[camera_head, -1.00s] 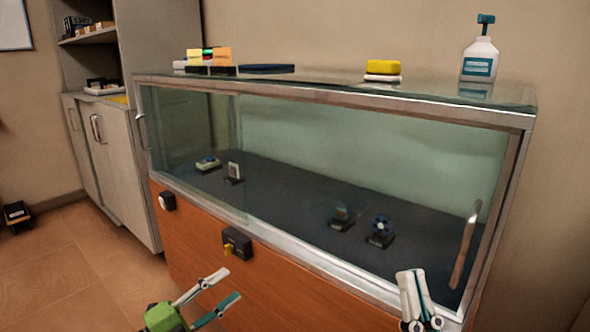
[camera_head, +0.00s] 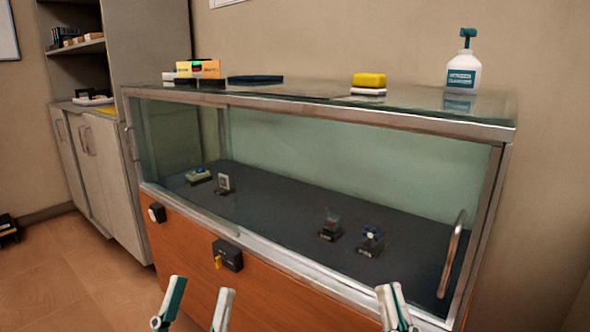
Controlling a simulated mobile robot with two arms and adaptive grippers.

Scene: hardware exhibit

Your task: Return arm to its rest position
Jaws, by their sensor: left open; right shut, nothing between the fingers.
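My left gripper (camera_head: 197,292) is open and empty, its two fingers pointing up in front of the wooden lower panel of the display case. My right gripper (camera_head: 390,291) is shut and empty, in front of the case's lower metal rail. Neither gripper appears to hold anything. The arms behind both grippers are out of the picture.
The glass display case (camera_head: 300,263) fills the middle, with a curved handle (camera_head: 452,254) at right and a black lock with a yellow key (camera_head: 228,255) on its front. A spray bottle (camera_head: 462,76) and a yellow sponge (camera_head: 369,80) stand on top.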

